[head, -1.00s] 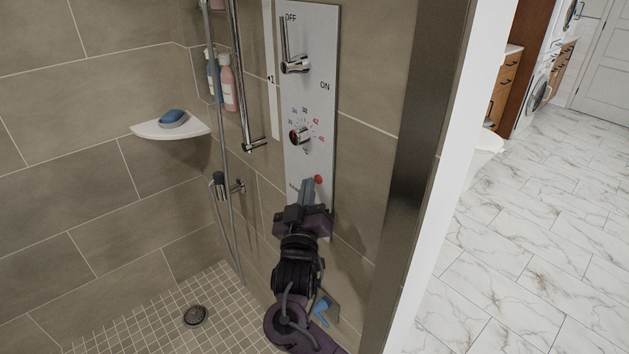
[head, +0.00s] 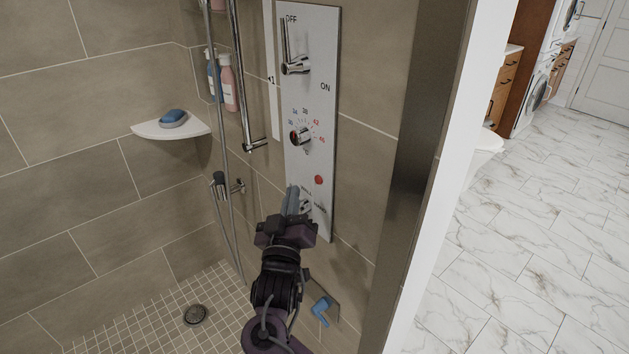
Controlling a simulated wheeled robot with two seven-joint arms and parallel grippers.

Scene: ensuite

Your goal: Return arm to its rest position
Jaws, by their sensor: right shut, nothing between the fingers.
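My right gripper (head: 292,201) is shut and empty in front of the lower part of the shower control panel (head: 315,110). My right arm comes up from the bottom of the head view. The panel carries an ON/OFF lever (head: 295,66), a temperature dial (head: 300,136) and a red dot (head: 318,180). A small control near the panel's lower end is partly hidden by the gripper. I cannot tell whether the fingertips touch the panel. My left gripper is not in view.
A corner shelf (head: 150,129) holds a blue soap (head: 172,116) on a dish. Bottles (head: 229,82) hang by the shower rail (head: 240,90). A blue object (head: 321,309) is low on the wall beside my arm. A wall edge (head: 425,150) stands right.

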